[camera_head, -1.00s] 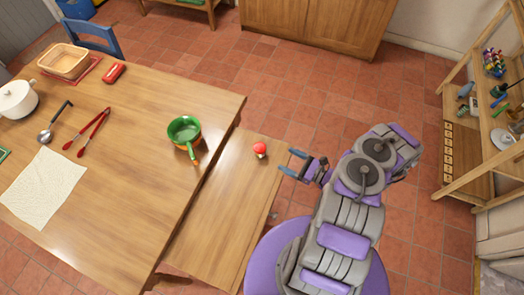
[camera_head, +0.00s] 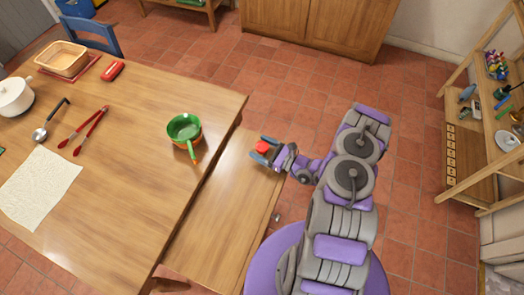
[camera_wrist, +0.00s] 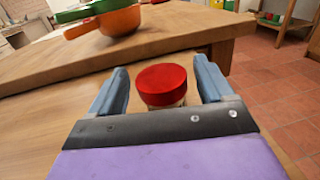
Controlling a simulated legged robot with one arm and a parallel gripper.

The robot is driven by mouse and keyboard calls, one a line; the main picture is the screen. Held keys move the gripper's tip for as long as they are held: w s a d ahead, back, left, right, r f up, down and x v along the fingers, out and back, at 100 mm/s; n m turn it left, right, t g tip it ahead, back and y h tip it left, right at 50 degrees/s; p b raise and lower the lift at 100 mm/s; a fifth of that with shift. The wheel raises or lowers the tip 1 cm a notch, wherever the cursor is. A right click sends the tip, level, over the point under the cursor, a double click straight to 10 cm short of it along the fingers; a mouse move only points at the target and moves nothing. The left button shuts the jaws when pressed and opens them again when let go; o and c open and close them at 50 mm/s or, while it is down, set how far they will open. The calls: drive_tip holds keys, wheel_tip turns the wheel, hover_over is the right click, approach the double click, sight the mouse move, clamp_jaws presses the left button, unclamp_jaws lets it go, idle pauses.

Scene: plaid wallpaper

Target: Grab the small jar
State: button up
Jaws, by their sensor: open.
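The small jar (camera_head: 263,147) with a red lid stands upright on the lower wooden bench beside the table. It also shows in the wrist view (camera_wrist: 162,84), where its red lid sits between the two blue-grey fingers. My gripper (camera_head: 264,149) is open around the jar, with one finger on each side. In the wrist view my gripper (camera_wrist: 163,90) shows a gap between each finger and the lid. The jar's lower body is mostly hidden behind the gripper's dark front edge.
The higher wooden table (camera_head: 125,170) lies left of the bench (camera_head: 215,215). A green pan stacked on an orange one (camera_head: 184,130) stands near its right edge. Tongs (camera_head: 84,130), a ladle (camera_head: 50,120) and a white cloth (camera_head: 40,188) lie further left.

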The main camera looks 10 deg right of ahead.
drive_tip(key=shift+c, duration=0.3)
drive_tip(key=shift+d, duration=0.35)
drive_tip(key=c, duration=0.4)
drive_tip(key=shift+a, duration=0.2)
drive_tip(key=c, duration=0.8)
